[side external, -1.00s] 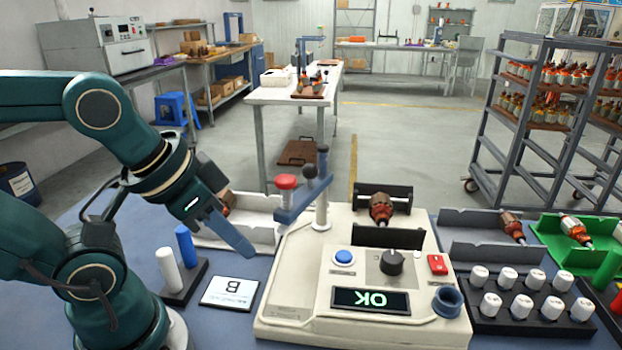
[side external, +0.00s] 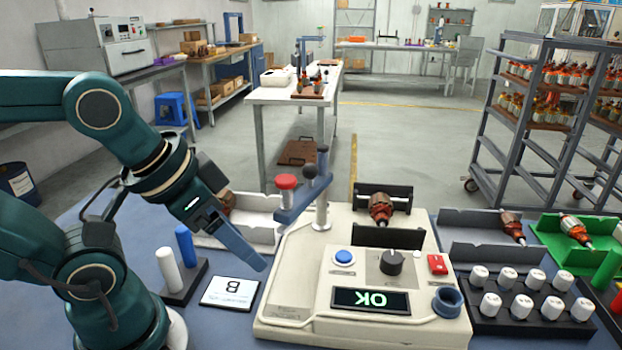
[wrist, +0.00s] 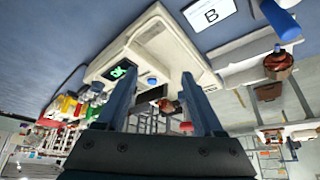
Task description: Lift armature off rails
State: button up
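The armature (side external: 381,208), with a red winding and dark core, rests on the tester (side external: 300,290) between two black upright rail plates (side external: 388,236). In the wrist view the armature (wrist: 168,105) is small and partly hidden between the fingers. The tester's display (side external: 371,300) reads OK, upside down in the side view. My gripper (wrist: 158,76) is open and empty, its two blue fingers wide apart. In the side view one finger (side external: 236,243) reaches down left of the tester, well away from the armature.
A post with a red knob (side external: 287,182) stands between my gripper and the armature. A white tray (side external: 265,230) holding another armature (wrist: 279,62) lies behind my gripper. A grey tray (side external: 470,220) and a green tray (side external: 548,232) each hold an armature at right. A blue cylinder (side external: 185,246) stands near my arm.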

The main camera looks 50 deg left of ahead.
jog(key=shift+o, duration=1.4)
